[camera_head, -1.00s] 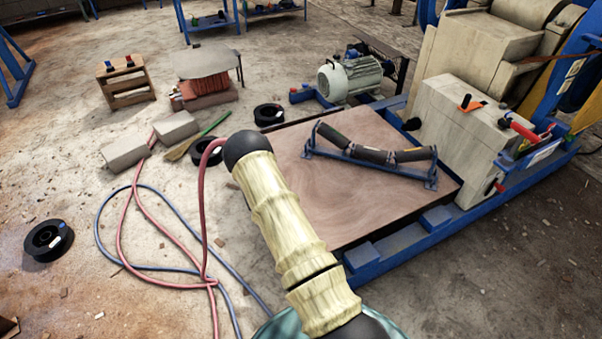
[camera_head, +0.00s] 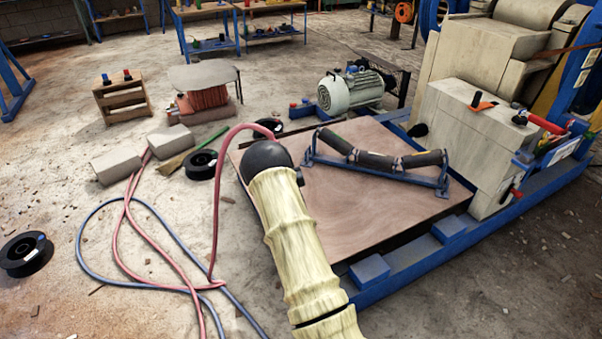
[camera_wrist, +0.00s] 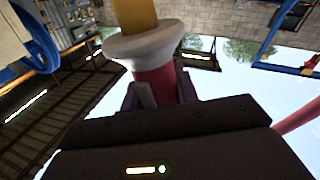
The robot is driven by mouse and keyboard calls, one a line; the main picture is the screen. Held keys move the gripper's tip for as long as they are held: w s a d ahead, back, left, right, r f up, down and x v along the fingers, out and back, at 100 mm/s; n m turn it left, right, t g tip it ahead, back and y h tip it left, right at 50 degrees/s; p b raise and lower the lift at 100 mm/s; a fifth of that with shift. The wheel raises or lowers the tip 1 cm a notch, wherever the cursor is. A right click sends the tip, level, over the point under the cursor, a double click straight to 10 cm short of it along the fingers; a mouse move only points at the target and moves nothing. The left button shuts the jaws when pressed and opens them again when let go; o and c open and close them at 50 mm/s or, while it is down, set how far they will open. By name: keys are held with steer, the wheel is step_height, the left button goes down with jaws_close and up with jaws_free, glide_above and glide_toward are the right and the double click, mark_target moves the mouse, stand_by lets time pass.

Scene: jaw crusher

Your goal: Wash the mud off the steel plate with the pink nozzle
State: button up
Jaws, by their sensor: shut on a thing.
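My gripper (camera_wrist: 158,92) is shut on the nozzle (camera_wrist: 148,42) in the wrist view. The nozzle has a pink-red body between the jaws, a white collar and a yellow end. In the head view my sleeved arm reaches over the left part of a broad flat plate (camera_head: 350,215), covered in a brown, swirled film that looks like mud. My black wrist hides the gripper and nozzle there. A red hose (camera_head: 217,210) arcs up from the floor to behind the wrist. No water spray is visible.
A roller frame (camera_head: 375,165) stands on the plate's far right part. The blue machine base (camera_head: 400,278) borders the plate. Red and blue hoses loop across the floor at left, near grey blocks (camera_head: 118,167) and black spools (camera_head: 25,254). A motor (camera_head: 350,90) stands behind.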

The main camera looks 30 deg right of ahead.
steer(key=w+d+f+h+b, duration=0.1)
steer(key=d+f+h+b, duration=0.1)
steer(key=d+b, duration=0.6)
steer(key=shift+f+m+b, duration=0.15)
steer(key=shift+m+b, duration=0.25)
steer(key=shift+s+p, duration=1.05)
steer(key=shift+s, duration=3.9)
steer(key=shift+a+p, duration=0.7)
steer(key=shift+a, duration=4.55)
steer(key=w+b, duration=0.2)
steer(key=w, duration=0.8)
steer(key=shift+w+d, duration=0.3)
